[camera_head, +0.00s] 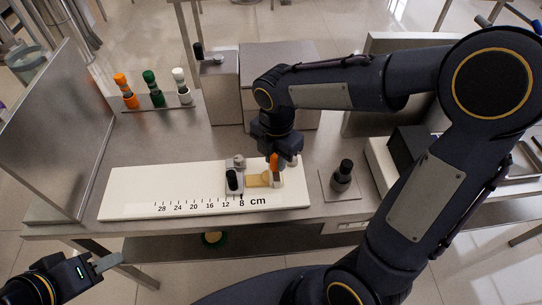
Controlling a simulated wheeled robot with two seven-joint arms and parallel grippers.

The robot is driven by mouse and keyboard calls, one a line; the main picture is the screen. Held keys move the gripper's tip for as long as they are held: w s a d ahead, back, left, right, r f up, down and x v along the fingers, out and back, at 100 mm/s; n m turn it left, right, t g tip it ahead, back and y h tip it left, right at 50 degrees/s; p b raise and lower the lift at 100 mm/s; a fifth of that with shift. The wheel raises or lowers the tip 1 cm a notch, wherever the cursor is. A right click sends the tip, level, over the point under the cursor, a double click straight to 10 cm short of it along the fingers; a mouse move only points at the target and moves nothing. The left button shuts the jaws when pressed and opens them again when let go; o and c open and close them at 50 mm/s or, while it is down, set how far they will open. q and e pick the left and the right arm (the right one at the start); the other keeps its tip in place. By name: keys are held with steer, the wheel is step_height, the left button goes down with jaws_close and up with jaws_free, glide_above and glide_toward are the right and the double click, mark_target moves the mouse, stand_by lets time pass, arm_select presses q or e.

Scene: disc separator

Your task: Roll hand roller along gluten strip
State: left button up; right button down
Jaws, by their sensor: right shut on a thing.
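The gluten strip (257,181) is a short pale-yellow piece on the white ruled board (135,183), near the 8 cm end of its scale. My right gripper (276,158) points down over the strip's right end. It is shut on the orange handle of the hand roller (274,163); the roller's lower part is small and partly hidden, and I cannot tell whether it touches the strip. A metal clamp with a black knob (232,180) stands at the strip's left end. My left gripper (102,262) is low at the left, off the table's front edge; its jaw opening is unclear.
An upright metal panel (45,130) stands at the left. Orange, green and white handled tools stand on a rack (155,102) behind. A black-knobbed piece (342,176) sits on a plate right of the board. Metal boxes (222,95) stand at the back.

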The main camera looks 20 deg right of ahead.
steer(key=shift+s+d+f, duration=0.1)
steer(key=shift+f, duration=0.05)
